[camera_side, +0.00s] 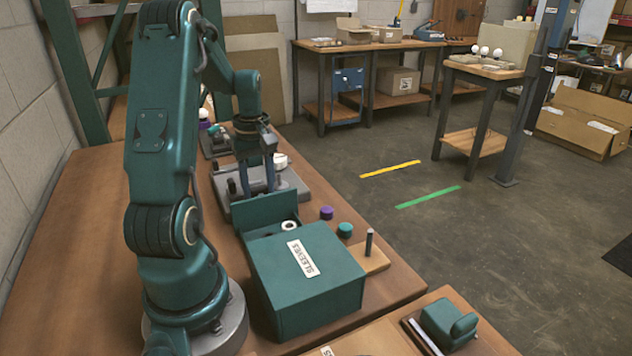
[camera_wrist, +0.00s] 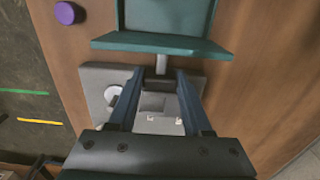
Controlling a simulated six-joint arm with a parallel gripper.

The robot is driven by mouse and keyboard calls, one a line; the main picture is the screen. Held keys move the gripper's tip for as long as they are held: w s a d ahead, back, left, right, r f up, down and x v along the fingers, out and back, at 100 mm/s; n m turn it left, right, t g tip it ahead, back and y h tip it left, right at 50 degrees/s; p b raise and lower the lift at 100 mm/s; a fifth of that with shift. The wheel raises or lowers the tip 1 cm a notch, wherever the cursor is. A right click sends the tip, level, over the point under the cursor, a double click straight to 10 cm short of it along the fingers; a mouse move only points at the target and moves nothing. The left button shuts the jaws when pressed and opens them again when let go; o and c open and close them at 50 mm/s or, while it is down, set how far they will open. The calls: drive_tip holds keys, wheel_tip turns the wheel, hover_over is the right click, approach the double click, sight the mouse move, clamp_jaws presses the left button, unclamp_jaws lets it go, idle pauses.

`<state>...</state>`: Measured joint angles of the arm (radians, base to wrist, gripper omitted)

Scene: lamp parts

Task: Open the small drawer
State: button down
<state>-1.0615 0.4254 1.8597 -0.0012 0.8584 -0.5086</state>
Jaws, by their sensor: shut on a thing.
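The small drawer belongs to the green box labelled SLEEVES (camera_side: 305,275) on the wooden bench. Its upright green front panel (camera_side: 266,210) stands out from the box, so the drawer is partly open, with a white ring (camera_side: 289,226) showing behind the panel. A stem with a dark handle bar (camera_wrist: 160,85) sticks out from the front. My gripper (camera_wrist: 160,78) has a finger on each side of this bar and is shut on it. In the side view my gripper (camera_side: 258,186) is beside the panel.
A grey fixture plate (camera_side: 293,193) lies beneath and behind my gripper. A purple cap (camera_side: 326,212) and a teal cap (camera_side: 344,229) sit right of the drawer. A dark peg (camera_side: 369,242) stands on a wooden block near the box. The bench's left part is clear.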

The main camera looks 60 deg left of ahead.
drive_tip(key=shift+a, duration=0.1)
drive_tip(key=shift+c, duration=1.6)
unclamp_jaws()
drive_tip(key=shift+r, duration=2.6)
